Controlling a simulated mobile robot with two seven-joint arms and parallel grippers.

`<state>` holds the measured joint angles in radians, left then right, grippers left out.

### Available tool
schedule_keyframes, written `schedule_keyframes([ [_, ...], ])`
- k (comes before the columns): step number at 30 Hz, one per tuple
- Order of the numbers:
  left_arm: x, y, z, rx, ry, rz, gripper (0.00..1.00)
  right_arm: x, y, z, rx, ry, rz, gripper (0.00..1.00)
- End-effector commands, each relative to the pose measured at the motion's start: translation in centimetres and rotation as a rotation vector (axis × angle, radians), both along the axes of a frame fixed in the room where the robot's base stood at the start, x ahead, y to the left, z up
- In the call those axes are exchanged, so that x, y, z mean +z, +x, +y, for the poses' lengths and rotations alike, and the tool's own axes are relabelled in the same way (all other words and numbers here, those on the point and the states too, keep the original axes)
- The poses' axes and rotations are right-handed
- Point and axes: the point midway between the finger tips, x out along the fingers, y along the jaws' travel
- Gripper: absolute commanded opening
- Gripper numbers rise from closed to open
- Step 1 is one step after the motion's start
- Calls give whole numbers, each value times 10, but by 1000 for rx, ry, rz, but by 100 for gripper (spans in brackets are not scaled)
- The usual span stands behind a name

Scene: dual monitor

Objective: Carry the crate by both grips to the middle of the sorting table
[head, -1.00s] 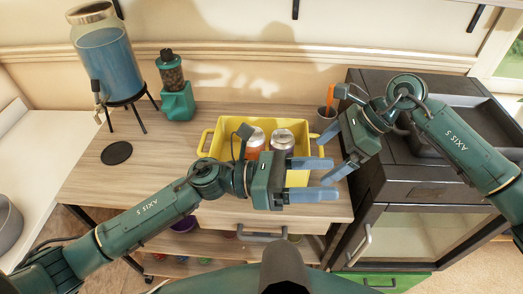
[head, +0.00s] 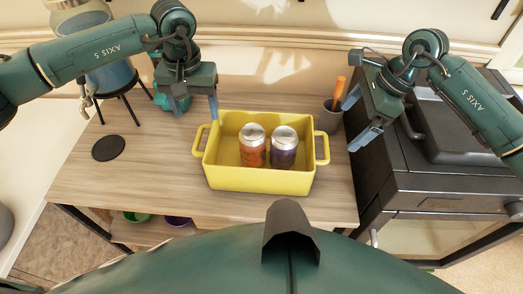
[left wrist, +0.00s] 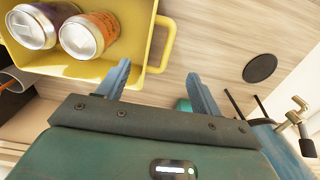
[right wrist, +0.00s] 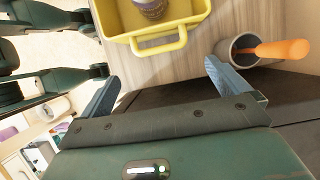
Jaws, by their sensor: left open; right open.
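The yellow crate (head: 258,181) stands on the wooden sorting table (head: 92,192), with a looped grip at each end. Inside it stand an orange can (head: 252,150) and a purple can (head: 283,152), side by side. My left gripper (head: 198,108) is open and empty above the table, behind the crate's left grip (head: 198,140). In the left wrist view that grip (left wrist: 166,46) lies just beyond the fingers. My right gripper (head: 357,118) is open and empty, right of the right grip (head: 323,148). In the right wrist view this grip (right wrist: 158,44) is ahead of the fingers, apart from them.
A grey cup with an orange-handled tool (head: 330,116) stands close to my right gripper. A black grill (head: 440,150) adjoins the table's right side. A drink dispenser (head: 108,72) on a stand is at back left. A black disc (head: 108,148) lies on the left.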

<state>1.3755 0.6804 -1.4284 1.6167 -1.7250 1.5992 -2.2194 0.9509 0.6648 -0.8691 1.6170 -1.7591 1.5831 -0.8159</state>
Motion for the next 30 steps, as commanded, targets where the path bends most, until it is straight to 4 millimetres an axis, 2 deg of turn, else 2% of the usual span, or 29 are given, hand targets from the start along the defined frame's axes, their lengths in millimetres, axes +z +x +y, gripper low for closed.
schedule_keyframes([
  [4, -3, 0, 0, 1, -2, 2, 65, -2, 0, 1, 0, 1, 1, 100],
  [8, -15, -1, -1, 2, -3, 4, 65, -14, -1, 6, 1, 3, 4, 100],
  [21, -97, -1, -2, 2, -5, 4, 65, -90, -1, 38, 0, 3, 3, 100],
  [24, -112, -1, -1, 2, -4, 4, 65, -103, -1, 44, -1, 3, 4, 100],
  [30, -129, -1, -2, 1, -6, 2, 65, -119, 0, 50, -1, 2, 1, 100],
])
